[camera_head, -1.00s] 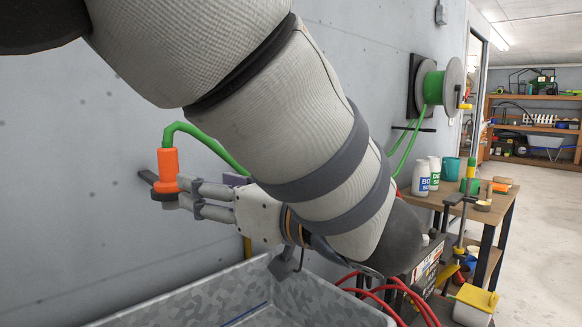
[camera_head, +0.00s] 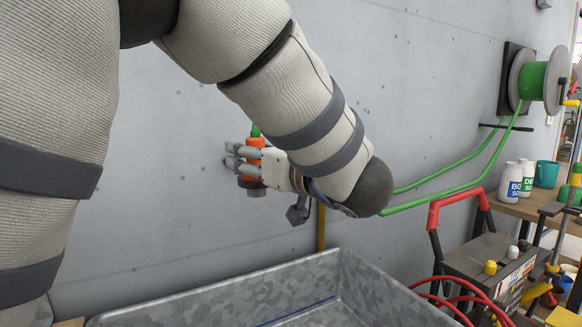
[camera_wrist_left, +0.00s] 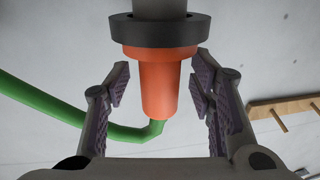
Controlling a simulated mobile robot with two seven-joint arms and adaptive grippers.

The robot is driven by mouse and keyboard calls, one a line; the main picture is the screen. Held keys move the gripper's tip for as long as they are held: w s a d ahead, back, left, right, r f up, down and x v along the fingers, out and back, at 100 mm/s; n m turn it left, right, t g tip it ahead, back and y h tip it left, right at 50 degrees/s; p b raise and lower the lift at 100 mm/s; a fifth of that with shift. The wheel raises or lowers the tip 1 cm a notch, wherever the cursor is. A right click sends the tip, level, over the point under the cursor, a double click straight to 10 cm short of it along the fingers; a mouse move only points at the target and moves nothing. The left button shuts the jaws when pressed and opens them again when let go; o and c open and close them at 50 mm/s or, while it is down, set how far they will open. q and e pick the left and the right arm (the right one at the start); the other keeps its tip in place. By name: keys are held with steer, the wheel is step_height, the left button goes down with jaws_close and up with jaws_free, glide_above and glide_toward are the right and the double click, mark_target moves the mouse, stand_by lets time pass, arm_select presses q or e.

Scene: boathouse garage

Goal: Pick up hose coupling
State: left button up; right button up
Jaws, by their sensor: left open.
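The hose coupling (camera_head: 255,143) is orange with a dark ring and a grey end, and a green hose runs into it. In the head view my left gripper (camera_head: 240,163) is at the coupling, in front of the wall, with fingers partly covering it. In the left wrist view the coupling (camera_wrist_left: 160,85) stands between the two open fingers of my left gripper (camera_wrist_left: 159,88), with a gap on each side. The dark ring and grey end lie just past the fingertips. Whatever supports the coupling is hidden. My right gripper is not in view.
A grey metal trough (camera_head: 345,285) lies below the gripper. A green hose reel (camera_head: 535,80) hangs on the wall at right. A box with a red handle (camera_head: 455,205) and red cables stands at right, before a table with bottles (camera_head: 516,180). A wooden rack (camera_wrist_left: 285,108) shows in the wrist view.

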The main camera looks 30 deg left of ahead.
arm_select(q)
jaws_close()
